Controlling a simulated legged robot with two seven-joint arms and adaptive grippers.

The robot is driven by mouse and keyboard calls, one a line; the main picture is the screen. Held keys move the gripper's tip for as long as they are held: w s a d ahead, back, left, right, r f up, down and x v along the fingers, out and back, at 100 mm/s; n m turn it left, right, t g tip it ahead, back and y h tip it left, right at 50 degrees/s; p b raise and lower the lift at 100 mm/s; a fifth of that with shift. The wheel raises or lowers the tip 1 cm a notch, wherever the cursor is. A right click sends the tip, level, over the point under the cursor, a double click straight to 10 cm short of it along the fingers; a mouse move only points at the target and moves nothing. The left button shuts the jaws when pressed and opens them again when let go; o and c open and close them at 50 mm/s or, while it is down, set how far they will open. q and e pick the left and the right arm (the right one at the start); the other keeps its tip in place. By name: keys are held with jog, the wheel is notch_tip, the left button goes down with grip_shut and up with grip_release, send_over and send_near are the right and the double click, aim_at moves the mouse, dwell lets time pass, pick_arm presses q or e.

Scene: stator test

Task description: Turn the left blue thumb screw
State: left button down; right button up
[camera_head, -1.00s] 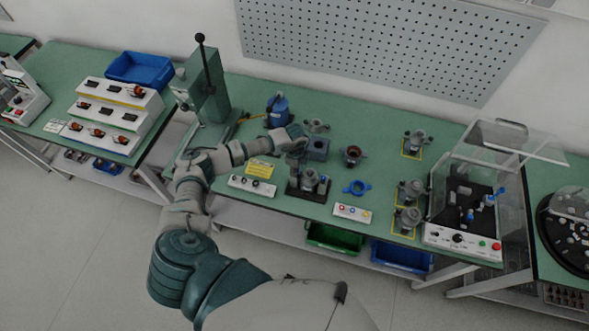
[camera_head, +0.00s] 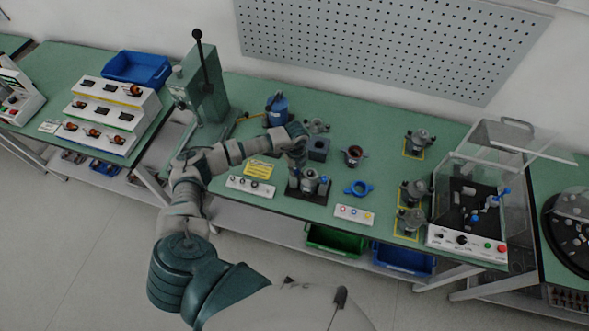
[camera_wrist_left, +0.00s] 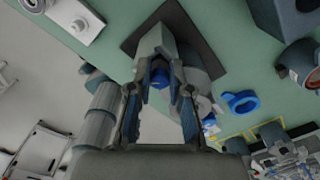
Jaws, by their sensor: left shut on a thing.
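The fixture (camera_head: 310,186) with a grey motor part on a black base stands near the table's front edge, in the middle of the head view. My left gripper (camera_head: 296,167) reaches down onto its left side. In the left wrist view, the left gripper (camera_wrist_left: 160,92) has its two fingers closed on the left blue thumb screw (camera_wrist_left: 159,77), beside a grey metal body. The fingers hide much of the screw, and it is hidden in the head view. The right blue thumb screw (camera_head: 323,180) shows on the fixture's right side. My right gripper is not in view.
A blue ring (camera_head: 358,188) lies right of the fixture; it also shows in the left wrist view (camera_wrist_left: 240,101). White button boxes (camera_head: 250,186) flank the fixture. A dark grey block (camera_head: 319,148) and a blue container (camera_head: 277,109) stand behind. A tall green press (camera_head: 203,88) stands left.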

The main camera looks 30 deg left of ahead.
pick_arm(q)
jog(key=shift+s+d+f+m, duration=0.1)
jog(key=shift+s+d+m, duration=0.05)
jog(key=shift+d+m, duration=0.2)
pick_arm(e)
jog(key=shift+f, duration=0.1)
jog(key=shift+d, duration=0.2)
pick_arm(q)
jog(key=c, duration=1.1)
grip_release()
jog(key=shift+s, duration=0.1)
jog(key=shift+o, duration=0.2)
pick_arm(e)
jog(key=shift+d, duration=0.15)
pick_arm(q)
jog(key=shift+a, duration=0.1)
